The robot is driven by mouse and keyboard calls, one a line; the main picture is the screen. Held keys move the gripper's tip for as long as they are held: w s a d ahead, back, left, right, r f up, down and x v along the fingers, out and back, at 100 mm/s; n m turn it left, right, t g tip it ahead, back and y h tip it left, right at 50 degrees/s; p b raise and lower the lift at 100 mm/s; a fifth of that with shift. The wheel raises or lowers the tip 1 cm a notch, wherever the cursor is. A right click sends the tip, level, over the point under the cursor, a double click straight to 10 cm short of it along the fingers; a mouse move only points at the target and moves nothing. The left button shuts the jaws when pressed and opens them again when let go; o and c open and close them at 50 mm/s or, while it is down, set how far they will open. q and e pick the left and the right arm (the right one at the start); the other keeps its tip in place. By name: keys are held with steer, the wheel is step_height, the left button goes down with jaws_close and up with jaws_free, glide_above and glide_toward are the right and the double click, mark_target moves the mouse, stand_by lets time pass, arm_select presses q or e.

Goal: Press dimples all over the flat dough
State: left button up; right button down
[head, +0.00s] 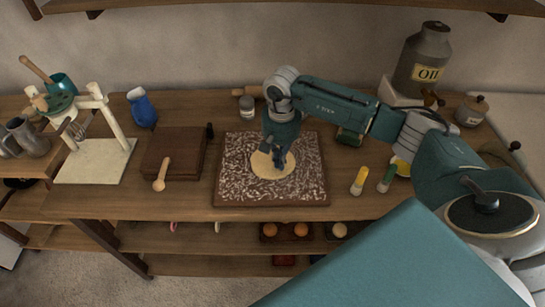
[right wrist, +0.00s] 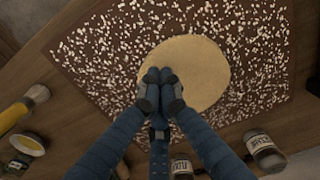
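The flat dough (head: 264,171) is a pale round disc on a dark, flour-speckled board (head: 228,190). In the right wrist view the dough (right wrist: 201,62) looks smooth, with no clear dimples in its visible part. My right gripper (head: 280,163) points down over the dough, hiding part of it. In the right wrist view its fingertips (right wrist: 160,86) are together with nothing seen between them, over the dough's near edge. I cannot tell whether they touch it. My left gripper is not in view.
A wooden spoon (head: 160,177) lies on a brown box (head: 176,150) left of the board. Yellow-topped (head: 359,181) and green (head: 386,179) small items stand at right. A grey OIL can (head: 424,62) stands behind. A blue item (head: 142,108) is at back left.

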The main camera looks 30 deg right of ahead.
steer(key=shift+f, duration=0.1)
stand_by(0.3)
steer(key=shift+f+b, duration=0.85)
steer(key=shift+b, duration=0.05)
steer(key=shift+s+f, duration=0.15)
steer(key=shift+f, duration=0.05)
stand_by(0.8)
steer(key=shift+r, duration=1.05)
steer(key=shift+w+d, duration=0.1)
steer(key=shift+w, duration=0.1)
